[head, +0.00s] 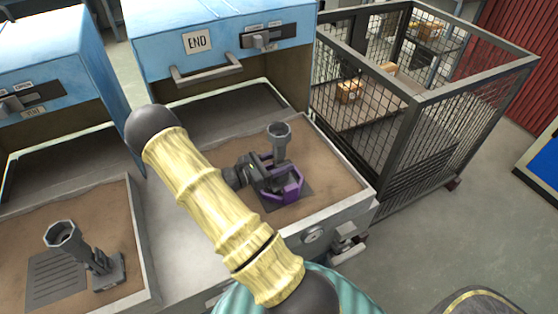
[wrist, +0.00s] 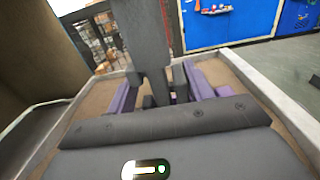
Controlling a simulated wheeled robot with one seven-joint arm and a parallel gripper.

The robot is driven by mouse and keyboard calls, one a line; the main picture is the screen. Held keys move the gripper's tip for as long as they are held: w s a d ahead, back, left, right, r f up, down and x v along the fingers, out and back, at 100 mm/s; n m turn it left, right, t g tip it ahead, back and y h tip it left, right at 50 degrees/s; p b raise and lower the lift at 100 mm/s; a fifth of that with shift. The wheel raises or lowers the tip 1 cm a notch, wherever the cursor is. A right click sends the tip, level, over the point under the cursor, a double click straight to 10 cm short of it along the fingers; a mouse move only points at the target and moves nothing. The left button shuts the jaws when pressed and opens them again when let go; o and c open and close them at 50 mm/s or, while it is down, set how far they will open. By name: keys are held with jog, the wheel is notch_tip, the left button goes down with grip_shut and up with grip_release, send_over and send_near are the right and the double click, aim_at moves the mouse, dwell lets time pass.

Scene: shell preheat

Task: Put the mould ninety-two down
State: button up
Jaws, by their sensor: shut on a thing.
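A dark grey mould (head: 279,135) with a cup-like top stands upright in the right-hand sand-coloured tray, below the blue hood marked END. My gripper (head: 278,182), with purple fingers, is shut on its lower part. In the wrist view the mould's grey post (wrist: 146,45) rises between the purple fingers (wrist: 158,93). No number can be read on it. A dark plate (head: 301,194) lies on the tray floor below the gripper. The mould's base is largely hidden by the gripper, so I cannot tell whether it touches the plate.
The right tray's raised metal rim (head: 335,218) surrounds the gripper. A mesh cage (head: 455,110) with boxes stands close on the right.

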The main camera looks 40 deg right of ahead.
jog(key=o, duration=1.3)
jog(key=shift+r, duration=0.5)
jog(key=v, duration=1.2)
jog(key=shift+f, duration=0.2)
